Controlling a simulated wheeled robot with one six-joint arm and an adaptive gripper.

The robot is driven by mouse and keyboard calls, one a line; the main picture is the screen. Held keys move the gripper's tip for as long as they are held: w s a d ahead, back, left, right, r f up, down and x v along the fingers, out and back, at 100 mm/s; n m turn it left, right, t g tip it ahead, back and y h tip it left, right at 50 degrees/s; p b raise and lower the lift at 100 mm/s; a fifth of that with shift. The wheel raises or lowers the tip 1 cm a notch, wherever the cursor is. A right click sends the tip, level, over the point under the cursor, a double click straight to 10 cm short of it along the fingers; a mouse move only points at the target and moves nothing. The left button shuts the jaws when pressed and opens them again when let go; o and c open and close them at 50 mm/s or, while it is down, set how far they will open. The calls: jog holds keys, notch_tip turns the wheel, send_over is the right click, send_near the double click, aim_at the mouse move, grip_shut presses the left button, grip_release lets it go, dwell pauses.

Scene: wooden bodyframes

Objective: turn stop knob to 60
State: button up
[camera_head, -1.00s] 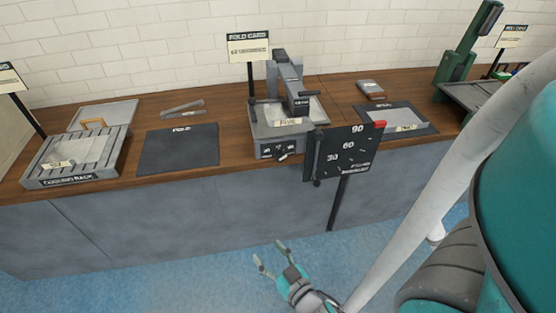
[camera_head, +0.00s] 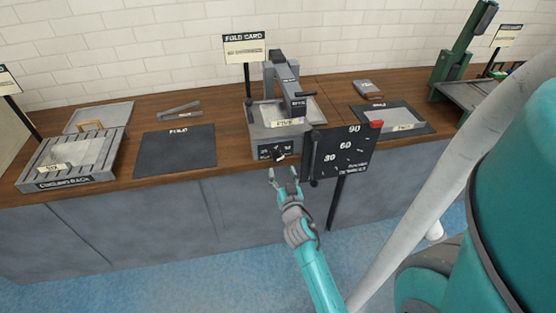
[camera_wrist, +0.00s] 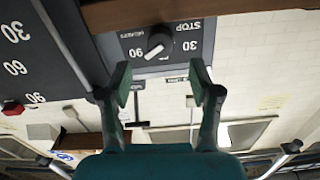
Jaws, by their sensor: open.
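In the head view the knob (camera_head: 279,157) sits on the front of the grey machine (camera_head: 262,137) on the counter. My gripper (camera_head: 284,172) is open and empty, just in front of and a little below that panel. In the wrist view its fingertips (camera_wrist: 160,75) stand on either side of the knob's line, apart from it. The 60 mark cannot be made out there.
A black board (camera_head: 340,150) marked 30, 60 and 90, with a red tab, stands close right of my gripper on a post. A black mat (camera_head: 175,153) and a cooling rack (camera_head: 60,183) lie left on the wooden counter. The floor in front is clear.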

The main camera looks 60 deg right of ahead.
aim_at(278, 159)
jog(key=shift+x, duration=3.6)
